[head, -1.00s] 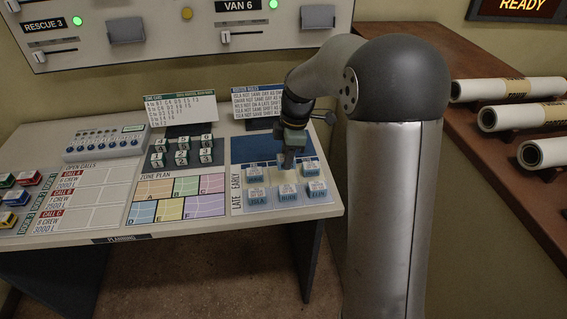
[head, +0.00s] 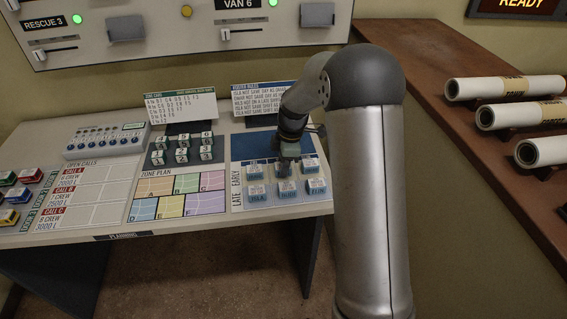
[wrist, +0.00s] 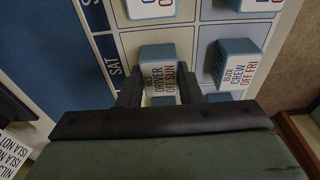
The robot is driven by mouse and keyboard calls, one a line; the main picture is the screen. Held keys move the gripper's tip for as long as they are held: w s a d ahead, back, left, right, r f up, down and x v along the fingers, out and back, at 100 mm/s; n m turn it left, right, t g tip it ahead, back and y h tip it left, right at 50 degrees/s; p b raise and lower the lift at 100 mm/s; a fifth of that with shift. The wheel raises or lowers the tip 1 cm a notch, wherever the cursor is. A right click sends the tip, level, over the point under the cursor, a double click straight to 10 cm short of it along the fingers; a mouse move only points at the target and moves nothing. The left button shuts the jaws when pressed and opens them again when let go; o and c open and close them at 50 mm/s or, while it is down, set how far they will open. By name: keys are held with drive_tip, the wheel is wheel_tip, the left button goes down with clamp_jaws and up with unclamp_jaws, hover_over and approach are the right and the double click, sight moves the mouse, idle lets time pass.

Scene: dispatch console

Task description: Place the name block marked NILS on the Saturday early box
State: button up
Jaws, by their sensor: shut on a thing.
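My gripper (head: 287,166) is over the middle of the far row of the roster board (head: 240,207). In the wrist view its two fingers (wrist: 161,90) are shut on a blue block with a white label (wrist: 162,80) reading DRIVER, OFF SUN; the small name line looks like NILS. The block is over the box beside the SAT heading (wrist: 115,56), in the row labelled EARLY (head: 236,175). It is at about the height of its neighbours; I cannot tell whether it touches the board. Its near end is partly hidden by the gripper.
Blocks stand close on both sides in the far row, left (head: 254,173) and right (head: 309,166). The near row holds three blocks, the middle one (wrist: 236,65) marked CREW, OFF FRI. The rules card (head: 262,100) stands behind. The zone plan (head: 178,196) is to the left.

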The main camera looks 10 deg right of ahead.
drive_tip(key=o, duration=1)
drive_tip(key=shift+c, duration=0.2)
wheel_tip(320, 180, up, 12)
drive_tip(key=d, duration=0.2)
drive_tip(key=s+a+f+m+h, duration=0.1)
drive_tip(key=s+m, duration=0.7)
drive_tip(key=s, duration=0.7)
drive_tip(key=s+a+f+m, duration=0.1)
drive_tip(key=s+m, duration=0.7)
drive_tip(key=s, duration=0.8)
drive_tip(key=shift+s+a+f+m+h, duration=0.25)
drive_tip(key=shift+a+f+m+h, duration=0.1)
drive_tip(key=shift+f+m+h, duration=0.05)
